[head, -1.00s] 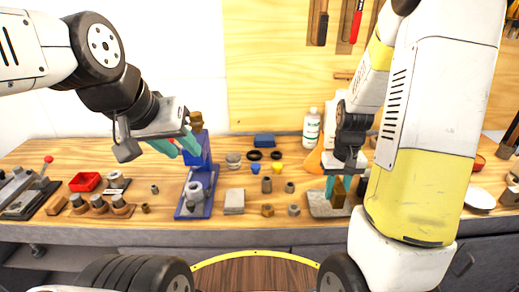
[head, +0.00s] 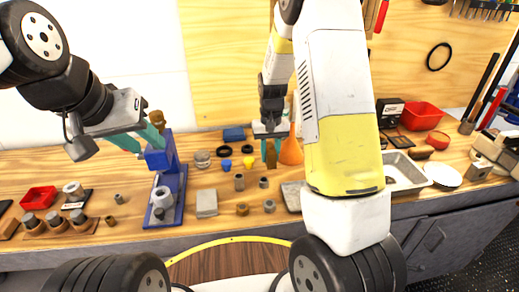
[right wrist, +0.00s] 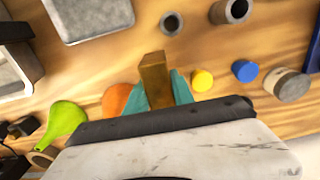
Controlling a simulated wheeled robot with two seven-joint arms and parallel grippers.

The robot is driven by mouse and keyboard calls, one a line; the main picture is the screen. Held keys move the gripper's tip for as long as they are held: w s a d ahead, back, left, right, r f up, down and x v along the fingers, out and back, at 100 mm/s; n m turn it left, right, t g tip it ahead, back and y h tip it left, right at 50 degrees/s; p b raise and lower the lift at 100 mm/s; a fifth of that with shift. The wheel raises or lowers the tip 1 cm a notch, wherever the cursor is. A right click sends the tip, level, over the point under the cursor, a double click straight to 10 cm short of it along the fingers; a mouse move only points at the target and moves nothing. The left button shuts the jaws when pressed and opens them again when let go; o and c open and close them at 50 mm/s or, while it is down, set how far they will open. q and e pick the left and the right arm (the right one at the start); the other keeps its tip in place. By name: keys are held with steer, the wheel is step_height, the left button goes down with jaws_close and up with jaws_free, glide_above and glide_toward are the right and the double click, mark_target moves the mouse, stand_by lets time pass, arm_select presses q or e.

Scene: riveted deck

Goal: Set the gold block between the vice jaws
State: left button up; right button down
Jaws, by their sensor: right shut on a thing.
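The gold block (right wrist: 155,78) is gripped between the teal fingers of my right gripper (right wrist: 158,92) in the right wrist view. In the head view, this gripper (head: 271,150) holds the block (head: 271,160) above the bench, left of the orange funnel. What looks like the grey vice (head: 492,152) stands at the far right of the bench, well away from the block; the gap between its jaws is not clear. My left gripper (head: 139,139) is open and empty at the left, near the top of the blue press.
The blue press (head: 166,190) stands left of centre. A grey plate (head: 292,196), a grey block (head: 207,204) and several small parts lie mid-bench. The orange funnel (head: 291,151), a metal tray (head: 402,172), a white plate (head: 442,175) and a red bin (head: 421,115) are to the right.

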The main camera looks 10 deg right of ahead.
mark_target(267, 161)
steer(key=shift+w+a, duration=0.35)
steer(key=shift+w, duration=0.1)
steer(key=shift+w+f, duration=0.1)
steer(key=shift+f, duration=1.7)
steer(key=shift+f, duration=0.1)
steer(key=c, duration=1.1)
jaws_free()
steer(key=shift+f, duration=0.1)
